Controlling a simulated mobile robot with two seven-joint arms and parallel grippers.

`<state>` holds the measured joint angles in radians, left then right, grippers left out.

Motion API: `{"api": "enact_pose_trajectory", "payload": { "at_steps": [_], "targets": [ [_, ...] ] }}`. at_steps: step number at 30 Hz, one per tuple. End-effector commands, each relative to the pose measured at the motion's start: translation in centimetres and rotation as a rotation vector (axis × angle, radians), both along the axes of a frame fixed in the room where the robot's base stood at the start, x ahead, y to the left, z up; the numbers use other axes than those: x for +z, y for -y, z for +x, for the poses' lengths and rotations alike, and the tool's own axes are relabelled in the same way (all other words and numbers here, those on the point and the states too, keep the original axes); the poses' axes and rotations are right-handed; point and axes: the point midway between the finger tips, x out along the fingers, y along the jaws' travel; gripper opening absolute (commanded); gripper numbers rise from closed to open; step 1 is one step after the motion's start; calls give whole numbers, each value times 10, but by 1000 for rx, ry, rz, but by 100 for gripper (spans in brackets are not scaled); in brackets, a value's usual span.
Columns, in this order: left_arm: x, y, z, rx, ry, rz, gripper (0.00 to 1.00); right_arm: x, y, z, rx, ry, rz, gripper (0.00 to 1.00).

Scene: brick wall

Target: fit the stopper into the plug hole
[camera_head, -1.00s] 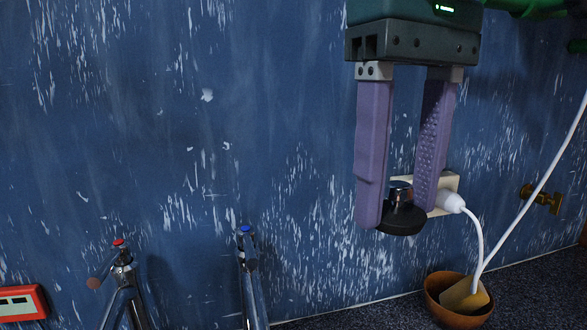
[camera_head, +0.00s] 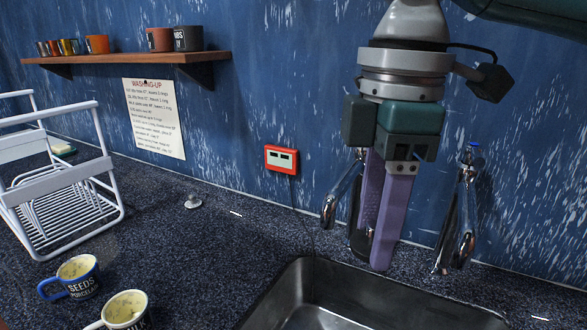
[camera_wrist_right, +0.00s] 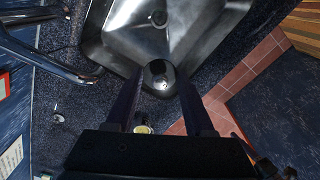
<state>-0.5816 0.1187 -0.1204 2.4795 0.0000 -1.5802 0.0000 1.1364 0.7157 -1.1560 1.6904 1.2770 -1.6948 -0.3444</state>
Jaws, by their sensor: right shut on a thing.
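My right gripper (camera_head: 374,252) has long purple fingers shut on the stopper. The stopper (camera_wrist_right: 160,76) is dark and round with a shiny metal knob, and it hangs between the fingertips in the right wrist view. In the head view the stopper (camera_head: 361,243) is partly hidden by the near finger, between the two taps and near the back of the sink. The metal sink (camera_head: 284,290) lies below and in front. The plug hole (camera_wrist_right: 160,19) is a dark round spot in the sink floor, beyond the stopper in the wrist view. It is out of the head view. My left gripper is not in view.
Metal taps stand left (camera_head: 343,190) and right (camera_head: 457,225) of my gripper. A red socket (camera_head: 281,159) is on the wall. A small pale metal object (camera_head: 193,202), a white dish rack (camera_head: 60,190) and mugs (camera_head: 79,277) stand on the dark counter. A shelf (camera_head: 130,58) hangs above.

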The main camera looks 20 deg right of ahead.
Motion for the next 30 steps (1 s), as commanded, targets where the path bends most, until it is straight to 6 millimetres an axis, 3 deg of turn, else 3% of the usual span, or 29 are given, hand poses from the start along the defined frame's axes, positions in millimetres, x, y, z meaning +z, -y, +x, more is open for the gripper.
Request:
{"api": "enact_pose_trajectory", "payload": {
  "at_steps": [1,6,15,21,30],
  "targets": [
    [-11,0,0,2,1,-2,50,-23,2,0,102,-2,2,0],
    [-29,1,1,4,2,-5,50,-77,11,0,500,10,-2,0],
    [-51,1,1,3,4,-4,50,-151,30,-8,1082,17,-22,0],
    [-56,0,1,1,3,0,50,-168,37,-11,1249,15,-29,0],
    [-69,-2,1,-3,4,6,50,-182,37,-12,1272,15,-31,0]
  ]
}}
